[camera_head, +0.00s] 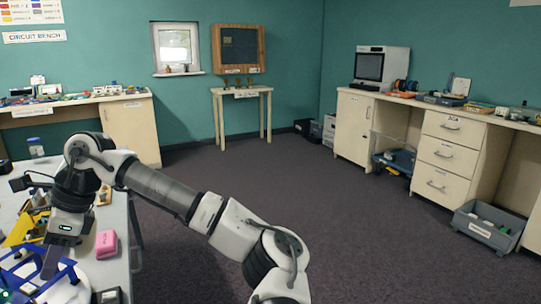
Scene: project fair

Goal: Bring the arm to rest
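My white and grey arm reaches from the bottom middle across to the left. Its wrist bends down over the grey table (112,268) at the lower left. My gripper (50,268) points down above the things there, with a dark finger showing near a blue frame-like object (72,272). I cannot tell whether the finger touches it, or whether the gripper is open or shut. A pink block (106,244) lies on the table just right of the gripper, apart from it.
A yellow object (22,230) and a bottle (37,148) are also on the table. A bench (130,125) stands behind, a small trophy table (242,92) by the back wall. Drawer cabinets (446,155) and a grey bin (488,228) are right. The middle carpet (300,190) is clear.

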